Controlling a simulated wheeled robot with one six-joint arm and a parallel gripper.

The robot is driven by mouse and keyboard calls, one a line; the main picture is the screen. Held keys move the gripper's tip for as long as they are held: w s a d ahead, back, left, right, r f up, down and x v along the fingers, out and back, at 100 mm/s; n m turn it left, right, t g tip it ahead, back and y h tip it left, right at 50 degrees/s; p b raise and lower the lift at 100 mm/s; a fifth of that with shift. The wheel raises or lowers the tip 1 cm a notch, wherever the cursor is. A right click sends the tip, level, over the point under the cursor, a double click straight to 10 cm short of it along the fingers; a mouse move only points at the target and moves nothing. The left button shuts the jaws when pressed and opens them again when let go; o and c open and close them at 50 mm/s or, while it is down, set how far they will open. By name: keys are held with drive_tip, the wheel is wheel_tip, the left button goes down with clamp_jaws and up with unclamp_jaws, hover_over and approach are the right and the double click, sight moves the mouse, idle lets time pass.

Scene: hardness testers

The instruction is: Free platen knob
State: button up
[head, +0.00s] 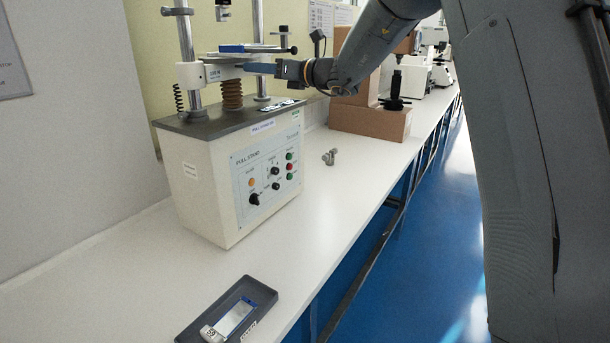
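The pull stand (240,170) is a cream box with a dark top and a front control panel. Two metal columns and a brown bellows (232,95) rise from its top. My gripper (276,69) points left at the crosspiece's right side, below that knob. A blue bar (260,68) shows at its tip; whether it is gripped is unclear. The finger gap is hidden.
A grey tray (190,335) with a blue-and-white piece lies at the bench's front. Small grey metal parts (330,157) stand right of the stand. Brown boxes (375,122) and other instruments (420,75) are farther back. The white bench (310,205) is otherwise clear in front.

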drive_tip(key=b+v, duration=0.3)
drive_tip(key=v, duration=0.5)
drive_tip(key=s+d+f+n+g+h+p, duration=0.1)
drive_tip(key=s+f+n+g+h, duration=0.2)
drive_tip(key=s+f+n, duration=0.3)
drive_tip(key=s+d+f+n+g+h+p, duration=0.1)
drive_tip(key=s+d+f+n+g+h, duration=0.1)
drive_tip(key=s+f, duration=1.2)
drive_tip(key=shift+f+n+g+h, duration=0.9)
drive_tip(key=shift+f+n+g, duration=0.4)
drive_tip(key=shift+n, duration=0.6)
